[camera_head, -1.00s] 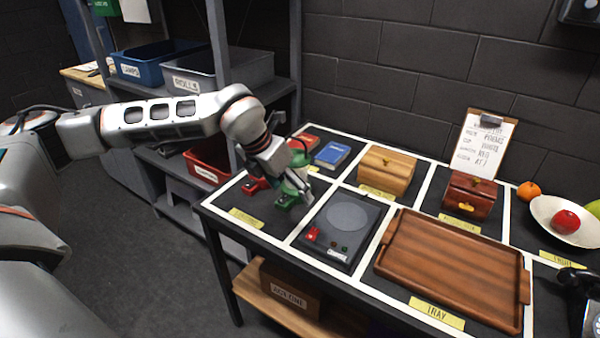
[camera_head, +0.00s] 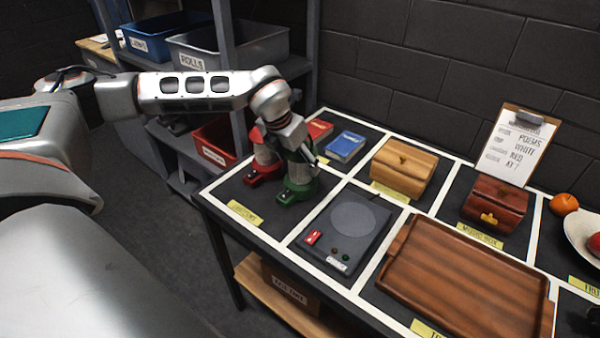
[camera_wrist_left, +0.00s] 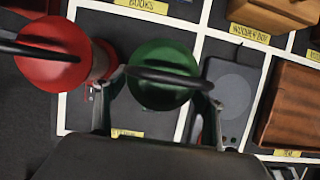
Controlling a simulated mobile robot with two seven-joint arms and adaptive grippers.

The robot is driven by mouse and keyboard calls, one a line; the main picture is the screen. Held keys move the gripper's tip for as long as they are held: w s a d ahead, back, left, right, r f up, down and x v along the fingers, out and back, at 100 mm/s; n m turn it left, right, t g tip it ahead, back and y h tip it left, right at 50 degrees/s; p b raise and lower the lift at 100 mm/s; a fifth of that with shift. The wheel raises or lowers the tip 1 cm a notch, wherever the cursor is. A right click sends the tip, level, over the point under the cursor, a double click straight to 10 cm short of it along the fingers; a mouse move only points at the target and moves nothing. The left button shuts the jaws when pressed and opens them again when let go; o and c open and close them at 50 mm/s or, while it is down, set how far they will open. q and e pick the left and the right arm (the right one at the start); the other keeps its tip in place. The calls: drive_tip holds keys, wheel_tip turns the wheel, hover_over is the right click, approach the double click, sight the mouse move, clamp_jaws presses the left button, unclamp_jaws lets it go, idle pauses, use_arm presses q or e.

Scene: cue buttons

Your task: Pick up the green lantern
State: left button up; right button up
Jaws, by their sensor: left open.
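The green lantern (camera_head: 298,178) stands upright on the black table, in the square with the yellow label at the left end. My left gripper (camera_head: 290,145) is over its top, pointing down. In the left wrist view the lantern's round green top (camera_wrist_left: 160,58) with its dark handle lies between the open fingers (camera_wrist_left: 163,85) of my left gripper. I cannot tell whether the fingers touch it. A red lantern (camera_head: 263,168) stands close beside it on the left; its top also shows in the left wrist view (camera_wrist_left: 45,68). My right gripper is not in view.
A dark device with a round plate (camera_head: 345,228) lies right of the lanterns. A red book (camera_head: 319,129) and blue book (camera_head: 345,146) lie behind. A wooden box (camera_head: 403,170), a dark red box (camera_head: 496,203) and a wooden tray (camera_head: 465,270) fill squares further right.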

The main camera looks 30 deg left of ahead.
use_arm(q)
drive_tip(key=shift+x, duration=1.4)
drive_tip(key=c, duration=1.4)
drive_tip(key=shift+r, duration=0.1)
drive_tip(key=shift+c, duration=1.2)
